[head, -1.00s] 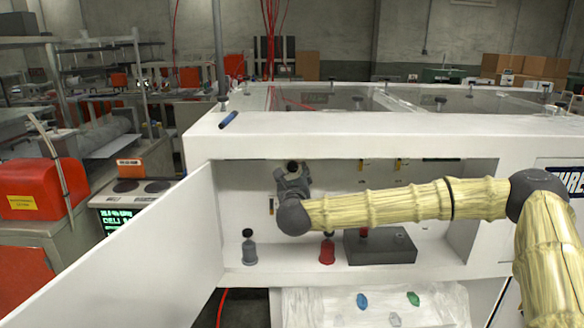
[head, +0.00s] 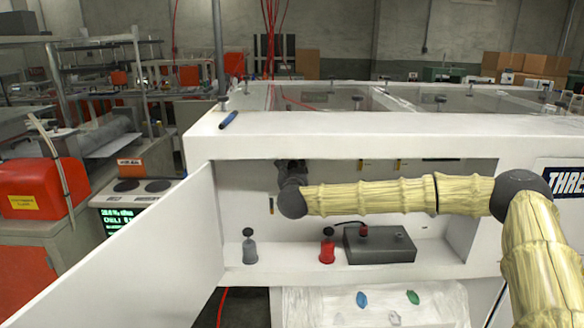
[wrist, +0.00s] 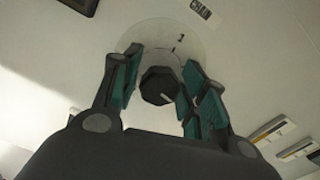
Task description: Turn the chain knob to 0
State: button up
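The chain knob (wrist: 158,86) is a dark, faceted knob on a pale round dial plate (wrist: 185,48) in the wrist view. A short white pointer line on its face points to the lower right. A few small dark marks show on the plate above the knob; I cannot read them surely. My gripper (wrist: 160,80) is open, with one teal-padded finger on each side of the knob and narrow gaps that seem to remain. In the head view my gripper (head: 291,168) is at the cabinet's back wall, mostly hidden by my wrist, and the knob is hidden.
A small dark label plate (wrist: 200,8) is above the dial. The white cabinet (head: 340,127) has an open door (head: 150,255) at left. Grey (head: 249,247) and red (head: 327,248) bottle-like items and a grey box (head: 380,247) stand on its shelf, below my arm.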

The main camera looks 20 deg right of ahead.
jog(key=c, duration=0.6)
jog(key=shift+o, duration=0.2)
jog(key=shift+n, duration=0.4)
jog(key=n, duration=0.4)
jog(key=shift+r, duration=0.15)
jog(key=n, duration=0.4)
jog(key=n+p, duration=0.1)
jog(key=n, duration=0.5)
jog(key=shift+a, duration=0.1)
jog(key=shift+f+n+p, duration=0.2)
jog(key=shift+n+p, duration=0.65)
jog(key=shift+n, duration=1.65)
jog(key=shift+f, duration=0.1)
